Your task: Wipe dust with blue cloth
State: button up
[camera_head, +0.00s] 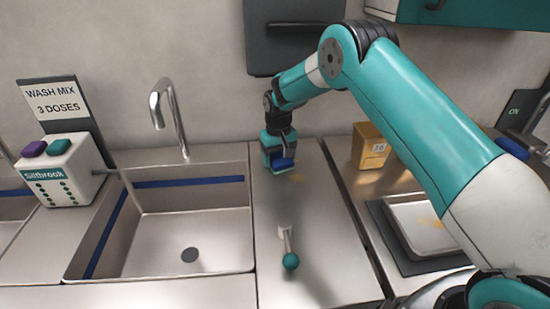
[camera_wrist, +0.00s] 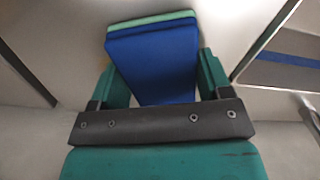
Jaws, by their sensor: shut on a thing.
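My gripper (camera_head: 279,158) is over the steel counter (camera_head: 268,245), just right of the sink. It is shut on the blue cloth (camera_wrist: 152,62), which looks like a thick folded pad with a pale green layer along its far edge. The cloth shows only as a small blue patch in the head view (camera_head: 284,163). A faint yellowish-brown dust patch (camera_head: 297,177) lies on the counter just right of and in front of the gripper. Whether the cloth touches the counter is unclear. Another yellowish mark (camera_head: 431,223) is on the weigher's pan (camera_head: 420,237) at right.
A tan box (camera_head: 370,146) stands at the back right.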

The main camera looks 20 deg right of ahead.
aim_at(310, 161)
jog(key=shift+s+d+f, duration=0.1)
jog(key=shift+s+d, duration=0.1)
jog(key=shift+d, duration=0.75)
jog(key=shift+s+d+r, duration=0.1)
jog(key=shift+s+d, duration=0.15)
jog(key=shift+d, duration=0.7)
jog(key=shift+s+d+f, duration=0.1)
jog(key=shift+s+d, duration=0.1)
jog(key=shift+d, duration=0.75)
jog(key=shift+s+d+r+p, duration=0.1)
jog(key=shift+s+d+p, duration=0.1)
jog(key=shift+d, duration=0.9)
jog(key=shift+s+d+r+p, duration=0.1)
jog(key=shift+s+d+p, duration=0.1)
jog(key=shift+d, duration=0.85)
jog(key=shift+r, duration=0.1)
